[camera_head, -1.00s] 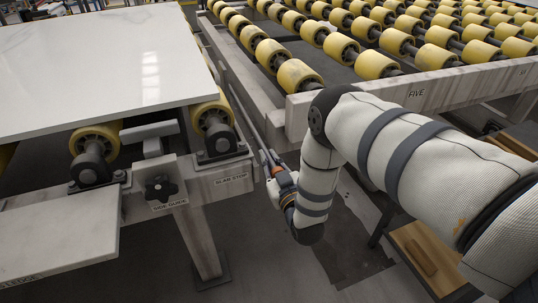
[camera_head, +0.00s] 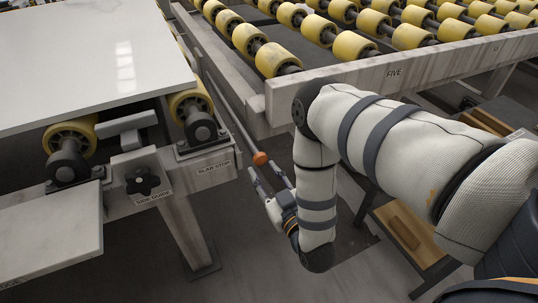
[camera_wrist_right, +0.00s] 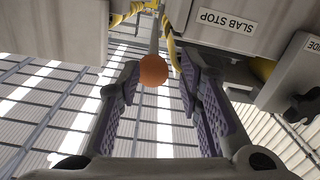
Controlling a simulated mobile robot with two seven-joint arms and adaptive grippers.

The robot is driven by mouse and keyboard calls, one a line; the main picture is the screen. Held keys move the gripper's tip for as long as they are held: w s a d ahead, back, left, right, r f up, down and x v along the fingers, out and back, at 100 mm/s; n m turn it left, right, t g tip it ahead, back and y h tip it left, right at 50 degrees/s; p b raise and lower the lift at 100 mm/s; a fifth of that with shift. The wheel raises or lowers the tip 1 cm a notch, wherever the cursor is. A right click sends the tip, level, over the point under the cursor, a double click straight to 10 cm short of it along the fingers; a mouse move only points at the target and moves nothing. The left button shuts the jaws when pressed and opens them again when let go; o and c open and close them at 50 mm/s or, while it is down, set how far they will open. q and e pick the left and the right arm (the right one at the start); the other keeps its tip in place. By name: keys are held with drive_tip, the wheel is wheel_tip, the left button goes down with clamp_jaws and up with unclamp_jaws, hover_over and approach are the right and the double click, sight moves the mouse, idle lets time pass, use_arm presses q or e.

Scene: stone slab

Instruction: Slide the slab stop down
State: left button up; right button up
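The slab stop is a thin rod (camera_head: 236,120) ending in an orange ball knob (camera_head: 260,158), beside the "SLAB STOP" label (camera_head: 213,167) on the left conveyor frame. My right gripper (camera_head: 266,172) is open just below the knob, its fingers pointing up toward it. My left gripper is not in view.
A white stone slab (camera_head: 90,55) lies on yellow rollers at the left. A side guide with a black star knob (camera_head: 142,180) is left of the stop. Another roller table (camera_head: 390,75), marked "FIVE", stands at the right. A narrow gap separates both frames.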

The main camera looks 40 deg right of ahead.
drive_tip(key=shift+s+r, duration=0.15)
drive_tip(key=shift+s, duration=0.35)
drive_tip(key=shift+s+r, duration=0.15)
drive_tip(key=shift+s, duration=0.35)
